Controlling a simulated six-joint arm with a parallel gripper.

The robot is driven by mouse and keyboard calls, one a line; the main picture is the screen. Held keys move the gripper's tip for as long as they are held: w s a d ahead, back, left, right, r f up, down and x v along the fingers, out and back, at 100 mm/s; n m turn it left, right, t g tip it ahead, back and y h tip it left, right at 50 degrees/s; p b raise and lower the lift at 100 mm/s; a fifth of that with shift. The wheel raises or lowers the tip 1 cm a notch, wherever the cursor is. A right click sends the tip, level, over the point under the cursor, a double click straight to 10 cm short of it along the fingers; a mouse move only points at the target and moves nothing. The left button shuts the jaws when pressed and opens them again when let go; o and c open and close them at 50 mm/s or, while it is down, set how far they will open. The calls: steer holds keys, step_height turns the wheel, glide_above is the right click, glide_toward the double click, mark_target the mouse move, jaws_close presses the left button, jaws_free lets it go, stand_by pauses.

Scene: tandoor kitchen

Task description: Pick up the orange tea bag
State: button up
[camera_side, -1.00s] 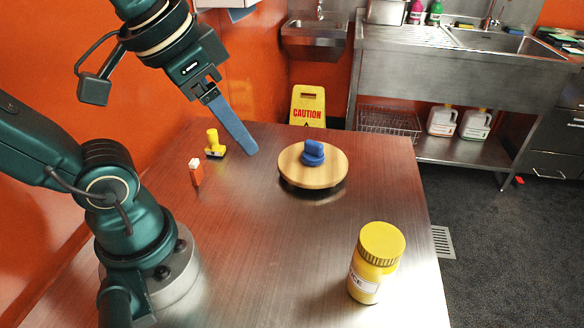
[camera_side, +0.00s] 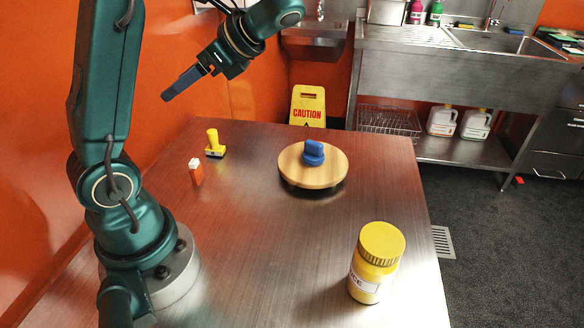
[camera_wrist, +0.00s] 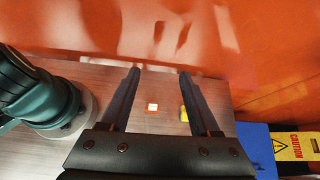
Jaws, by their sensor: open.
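The orange tea bag (camera_side: 196,175) stands upright on the table's left part, a small orange block with a white top. In the wrist view, the tea bag (camera_wrist: 152,108) shows its white top between my two fingers, farther off on the table. My gripper (camera_side: 170,95) is in the air above the table's far left corner, tilted down to the left. It is higher than the tea bag and apart from it. In the wrist view, my gripper (camera_wrist: 159,74) has its fingers spread with nothing between them.
A yellow stamp (camera_side: 214,146) stands just behind the tea bag. A round wooden board (camera_side: 300,174) carries a blue object (camera_side: 313,153). A yellow jar (camera_side: 376,262) stands near the right front. The orange wall (camera_side: 90,110) is close on the left. The table's middle is clear.

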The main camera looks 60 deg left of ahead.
mark_target(197, 162)
steer(key=shift+m+g, duration=0.3)
steer(key=shift+g, duration=0.2)
steer(key=f, duration=1.1)
steer(key=a+f, duration=0.1)
steer(key=f, duration=0.5)
steer(key=shift+f, duration=0.15)
steer(key=shift+s+a+f, duration=0.1)
steer(key=shift+a+f, duration=0.05)
steer(key=shift+f, duration=0.1)
steer(key=shift+x, duration=2.4)
jaws_close()
